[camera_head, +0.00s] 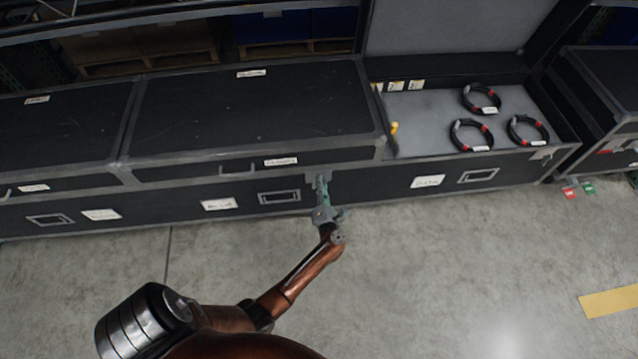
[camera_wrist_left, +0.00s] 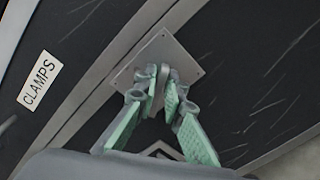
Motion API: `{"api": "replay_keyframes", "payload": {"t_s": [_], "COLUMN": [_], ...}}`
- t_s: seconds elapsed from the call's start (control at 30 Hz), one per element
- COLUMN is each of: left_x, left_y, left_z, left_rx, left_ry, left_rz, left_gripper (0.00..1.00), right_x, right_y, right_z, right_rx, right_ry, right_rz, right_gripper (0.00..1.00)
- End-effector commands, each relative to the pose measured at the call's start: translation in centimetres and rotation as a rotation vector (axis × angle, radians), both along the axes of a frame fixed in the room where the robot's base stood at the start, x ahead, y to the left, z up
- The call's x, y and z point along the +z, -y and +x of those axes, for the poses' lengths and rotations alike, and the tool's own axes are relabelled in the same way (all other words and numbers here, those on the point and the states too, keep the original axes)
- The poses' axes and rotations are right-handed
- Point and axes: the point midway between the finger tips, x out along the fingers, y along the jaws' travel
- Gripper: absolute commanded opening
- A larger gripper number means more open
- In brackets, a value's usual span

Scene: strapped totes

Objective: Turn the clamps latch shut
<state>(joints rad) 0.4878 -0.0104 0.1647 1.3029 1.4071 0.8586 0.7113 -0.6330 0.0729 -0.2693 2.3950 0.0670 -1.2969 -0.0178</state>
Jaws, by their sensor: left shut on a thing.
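The clamps case is a black case with metal edging, its lid closed, and its "CLAMPS" label (camera_wrist_left: 39,80) shows at the left of the left wrist view. The label also shows small in the head view (camera_head: 281,161). The clamps latch (camera_wrist_left: 157,71) is a grey metal plate with a small turn piece at its middle, on the case front. My left gripper (camera_wrist_left: 166,83) has its green-padded fingers shut on the turn piece of the latch. In the head view my left gripper (camera_head: 321,184) reaches the case front from below. My right gripper is in neither view.
An open case (camera_head: 551,158) to the right holds several coiled black cables with red bands. Another closed case (camera_head: 60,125) stands to the left. Red and green tags (camera_head: 579,190) lie at the right. The grey floor (camera_head: 450,270) in front is mostly clear.

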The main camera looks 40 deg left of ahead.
Motion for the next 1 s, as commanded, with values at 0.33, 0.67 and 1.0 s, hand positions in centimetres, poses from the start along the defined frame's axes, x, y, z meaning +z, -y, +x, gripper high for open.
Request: {"api": "replay_keyframes", "payload": {"t_s": [0.33, 0.67, 1.0], "left_x": [-0.1, -0.4, -0.6], "left_y": [0.2, 0.2, 0.2], "left_z": [0.1, 0.0, 0.0], "left_rx": [-0.001, -0.001, -0.001], "left_ry": [-0.223, -0.368, -0.419], "left_rz": [0.186, 0.31, 0.353], "left_gripper": [0.0, 0.0, 0.0], "right_x": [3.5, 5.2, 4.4], "right_y": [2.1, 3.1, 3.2], "right_z": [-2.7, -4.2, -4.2], "right_rx": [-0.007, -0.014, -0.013], "right_ry": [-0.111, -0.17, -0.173], "right_rz": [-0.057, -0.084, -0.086], "right_gripper": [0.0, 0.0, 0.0]}}
